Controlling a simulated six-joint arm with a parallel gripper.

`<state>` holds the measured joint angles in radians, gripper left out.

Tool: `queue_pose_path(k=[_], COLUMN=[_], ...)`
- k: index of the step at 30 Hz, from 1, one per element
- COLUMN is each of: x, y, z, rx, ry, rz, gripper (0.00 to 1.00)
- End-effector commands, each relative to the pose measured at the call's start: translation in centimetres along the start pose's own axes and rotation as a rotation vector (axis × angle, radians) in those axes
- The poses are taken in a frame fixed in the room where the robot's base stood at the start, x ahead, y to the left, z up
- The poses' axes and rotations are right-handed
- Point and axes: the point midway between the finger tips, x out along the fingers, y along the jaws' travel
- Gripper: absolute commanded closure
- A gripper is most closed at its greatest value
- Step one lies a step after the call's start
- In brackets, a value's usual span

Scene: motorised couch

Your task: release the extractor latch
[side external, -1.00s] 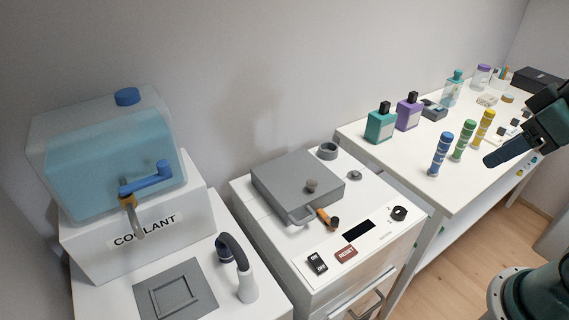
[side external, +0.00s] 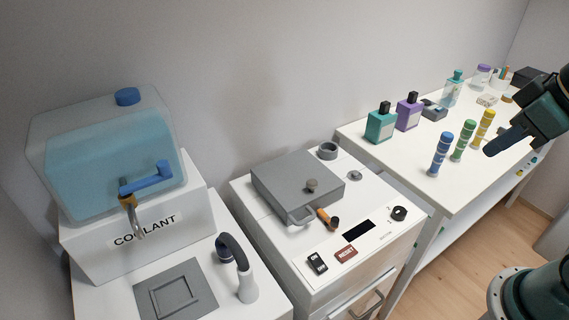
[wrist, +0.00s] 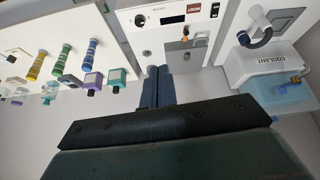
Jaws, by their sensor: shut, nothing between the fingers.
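The extractor is a white cabinet (side external: 370,262) with a square grey lid (side external: 290,180) lying flat on its top. A small orange latch lever (side external: 323,215) with a dark end sits at the lid's front edge, beside a grey loop handle (side external: 300,217). The latch (wrist: 185,34) also shows small in the wrist view, near the grey lid (wrist: 183,54). My gripper (side external: 490,150) is at the right of the side view, above the bench and well away from the latch. Its two fingers (wrist: 158,72) are together and empty.
A blue-tinted coolant tank (side external: 110,160) with a blue tap lever stands at the left. The extractor top carries a black knob (side external: 398,213) and a red reset button (side external: 346,253).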

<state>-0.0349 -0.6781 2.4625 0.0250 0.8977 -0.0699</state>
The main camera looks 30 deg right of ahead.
Motion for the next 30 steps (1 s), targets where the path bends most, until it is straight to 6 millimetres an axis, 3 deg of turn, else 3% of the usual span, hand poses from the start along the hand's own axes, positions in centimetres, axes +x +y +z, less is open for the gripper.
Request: queue_pose_path(k=[14,30], x=[2.9,8.4], y=[-1.4,-5.0], z=[-5.0,-9.9], rx=[-0.307,-0.688], ry=[-0.115,-0.247], rz=[-0.01,-0.029], gripper=[1.0,1.0])
